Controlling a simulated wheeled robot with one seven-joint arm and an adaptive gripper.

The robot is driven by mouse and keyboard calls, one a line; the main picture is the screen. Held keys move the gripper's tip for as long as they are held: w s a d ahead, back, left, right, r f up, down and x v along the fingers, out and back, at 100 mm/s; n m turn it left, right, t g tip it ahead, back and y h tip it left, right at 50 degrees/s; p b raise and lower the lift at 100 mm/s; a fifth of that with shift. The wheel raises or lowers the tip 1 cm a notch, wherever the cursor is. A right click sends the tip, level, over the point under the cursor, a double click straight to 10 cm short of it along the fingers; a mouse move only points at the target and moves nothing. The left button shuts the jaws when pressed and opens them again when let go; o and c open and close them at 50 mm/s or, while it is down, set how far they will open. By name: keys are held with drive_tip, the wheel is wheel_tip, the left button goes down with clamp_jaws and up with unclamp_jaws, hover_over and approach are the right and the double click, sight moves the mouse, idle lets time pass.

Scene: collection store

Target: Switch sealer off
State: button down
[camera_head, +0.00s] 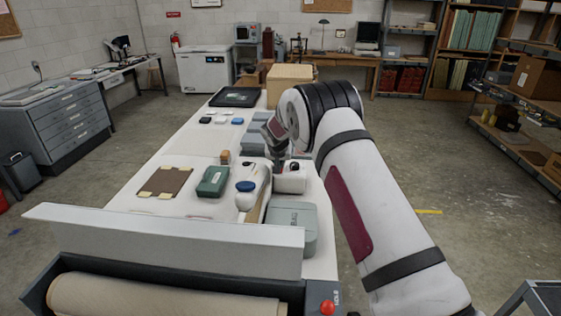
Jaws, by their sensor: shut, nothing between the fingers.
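A long white table runs away from me, with my arm reaching over its right side. My gripper (279,160) is a small dark shape at the end of the wrist, pointing down and shut. It is just above or against a white device (291,182) on the table's right side; I cannot tell whether they touch. A longer white device (257,176) with a blue round part lies just left of it. Which of these is the sealer is not clear from here. No switch can be made out, and my wrist hides part of this area.
Left of the devices are a green box (213,181) and a brown board (165,181). A grey-green case (292,223) lies nearer. A pale panel (170,235) and a paper roll (150,300) fill the near end. A cardboard box (289,82) stands at the far end.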

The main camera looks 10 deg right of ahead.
drive_tip(key=shift+w, duration=0.15)
drive_tip(key=shift+w+d+r+b, duration=0.15)
drive_tip(key=shift+w+d+b, duration=0.05)
drive_tip(key=shift+w+b, duration=0.55)
drive_tip(key=shift+s+r, duration=0.1)
drive_tip(key=shift+s, duration=0.05)
drive_tip(key=shift+r, duration=0.3)
drive_tip(key=r, duration=0.2)
drive_tip(key=s+r, duration=0.1)
drive_tip(key=r, duration=0.1)
drive_tip(key=shift+a, duration=0.25)
drive_tip(key=s+a+r, duration=0.2)
drive_tip(key=s+r, duration=0.3)
drive_tip(key=s, duration=0.2)
drive_tip(key=shift+s, duration=0.25)
drive_tip(key=shift+a, duration=0.1)
